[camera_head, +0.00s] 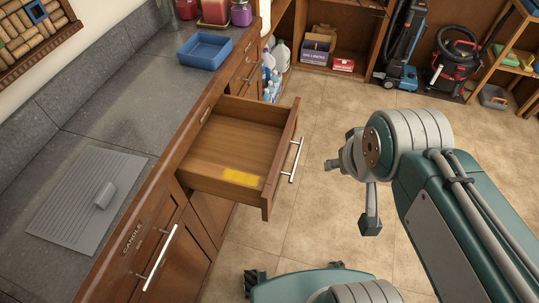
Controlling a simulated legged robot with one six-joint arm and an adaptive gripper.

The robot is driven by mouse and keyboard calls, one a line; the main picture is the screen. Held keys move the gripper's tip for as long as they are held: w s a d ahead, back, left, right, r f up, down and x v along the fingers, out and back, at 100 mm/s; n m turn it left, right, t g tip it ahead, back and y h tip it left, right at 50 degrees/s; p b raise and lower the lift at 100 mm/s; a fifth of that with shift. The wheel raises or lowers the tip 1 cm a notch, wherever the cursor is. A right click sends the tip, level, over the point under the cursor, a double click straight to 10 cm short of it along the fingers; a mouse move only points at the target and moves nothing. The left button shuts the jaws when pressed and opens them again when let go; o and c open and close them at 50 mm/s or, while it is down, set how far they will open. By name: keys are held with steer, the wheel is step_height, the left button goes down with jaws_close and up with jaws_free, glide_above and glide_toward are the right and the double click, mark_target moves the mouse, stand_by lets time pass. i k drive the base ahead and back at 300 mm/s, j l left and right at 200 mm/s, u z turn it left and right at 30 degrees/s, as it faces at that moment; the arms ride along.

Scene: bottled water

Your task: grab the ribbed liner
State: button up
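The ribbed liner (75,218) is a flat grey sheet with parallel ridges, lying on the dark stone counter at the left. A small grey rounded piece (104,195) stands up from its right part; whether it belongs to the liner I cannot tell. My gripper (352,194) is in the air over the floor, to the right of the pulled-out drawer and far from the liner. Its fingers are spread apart, with nothing seen between them.
An open wooden drawer (228,150) with a yellow strip (241,177) inside juts out between counter and gripper. A blue tray (206,50) and candles stand farther back on the counter (130,115). Shelves and vacuum cleaners (400,45) line the back. The middle floor is clear.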

mark_target(76, 217)
steer(key=l+u, duration=0.1)
steer(key=u, duration=1.9)
steer(key=i+l+u, duration=0.2)
steer(key=u, duration=0.2)
steer(key=i+l+u, duration=0.25)
steer(key=u, duration=0.15)
steer(key=l, duration=0.05)
